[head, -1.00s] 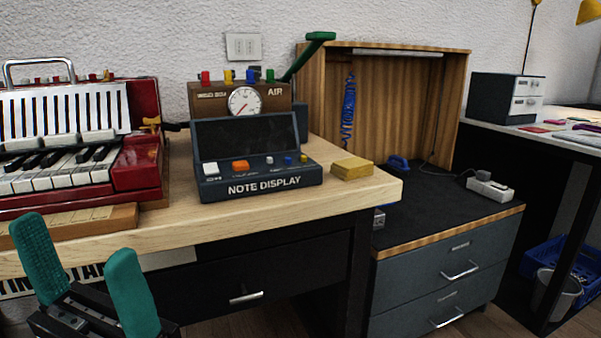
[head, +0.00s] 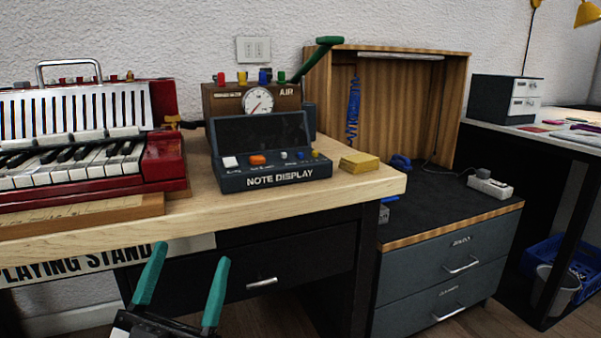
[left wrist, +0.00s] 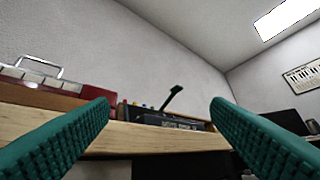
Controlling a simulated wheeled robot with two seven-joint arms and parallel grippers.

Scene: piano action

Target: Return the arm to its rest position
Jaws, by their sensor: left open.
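My left gripper (head: 181,290) is open and empty, with two green fingers pointing up at the bottom of the head view. It is in front of the wooden workbench (head: 372,188), below its top edge. In the left wrist view the gripper's fingers (left wrist: 160,130) frame the bench edge (left wrist: 150,137), with nothing between them. A red accordion-like instrument with piano keys (head: 85,155) sits on the bench at left. My right gripper is not in view.
A note display box (head: 272,152), an air gauge box (head: 225,98) and a yellow block (head: 360,163) stand on the bench. A grey drawer cabinet (head: 455,280) with a wooden hood (head: 320,85) stands at right. The bench drawer (head: 240,280) is shut.

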